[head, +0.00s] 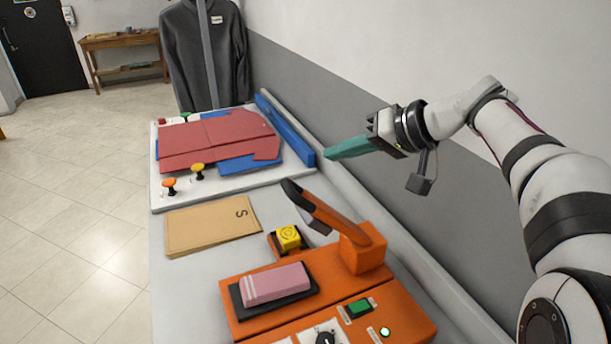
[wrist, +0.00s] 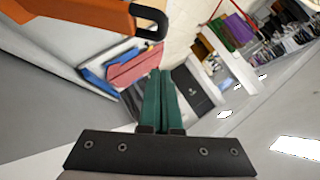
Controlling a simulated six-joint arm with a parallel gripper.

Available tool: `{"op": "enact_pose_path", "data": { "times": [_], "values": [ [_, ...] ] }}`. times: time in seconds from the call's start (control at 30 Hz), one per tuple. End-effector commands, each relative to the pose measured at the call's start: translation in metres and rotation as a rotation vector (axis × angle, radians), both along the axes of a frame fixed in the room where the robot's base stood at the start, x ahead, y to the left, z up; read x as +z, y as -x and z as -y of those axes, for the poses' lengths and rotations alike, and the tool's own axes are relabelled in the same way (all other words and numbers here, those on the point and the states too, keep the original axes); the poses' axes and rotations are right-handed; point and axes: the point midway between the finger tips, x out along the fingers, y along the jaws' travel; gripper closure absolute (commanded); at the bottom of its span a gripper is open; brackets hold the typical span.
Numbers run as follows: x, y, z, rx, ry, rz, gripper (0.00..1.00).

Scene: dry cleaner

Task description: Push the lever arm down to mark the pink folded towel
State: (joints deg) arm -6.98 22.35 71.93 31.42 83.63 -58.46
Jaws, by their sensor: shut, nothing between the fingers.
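The pink folded towel (head: 273,284) with pale stripes lies on a dark pad (head: 240,304) on the orange marking machine (head: 400,303). The lever arm (head: 335,217), orange with a black grip end, rises from a block on the machine and slants up to the left. It stands raised, clear of the towel. An orange bar with a black hooked end, seemingly the lever, shows at the top left of the wrist view (wrist: 150,18). My gripper (head: 328,154) has teal fingers, shut and empty, above and behind the lever, apart from it. The fingers also show in the wrist view (wrist: 160,75).
A yellow block (head: 288,237) sits beside the lever. A tan folder marked S (head: 205,229) lies on the counter. A white board (head: 168,200) with a folded red garment (head: 215,140) and a blue rail (head: 288,130) is farther back. The wall is close on the right.

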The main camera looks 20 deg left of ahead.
Motion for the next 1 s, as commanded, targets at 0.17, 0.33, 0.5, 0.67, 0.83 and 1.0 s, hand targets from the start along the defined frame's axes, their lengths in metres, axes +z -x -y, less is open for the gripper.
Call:
{"op": "enact_pose_path", "data": {
  "times": [0.17,0.33,0.5,0.67,0.83,1.0],
  "values": [
    [-0.022,-0.007,-0.032,0.002,0.001,-0.002,1.00],
    [-0.044,-0.003,-0.052,0.001,0.000,-0.003,1.00],
    [-0.058,0.005,-0.060,0.000,0.000,-0.001,1.00],
    [-0.062,0.007,-0.061,-0.001,0.001,-0.001,1.00],
    [-0.062,0.007,-0.061,-0.001,0.001,-0.001,1.00],
    [-0.063,0.008,-0.063,-0.001,0.006,0.004,1.00]
  ]
}}
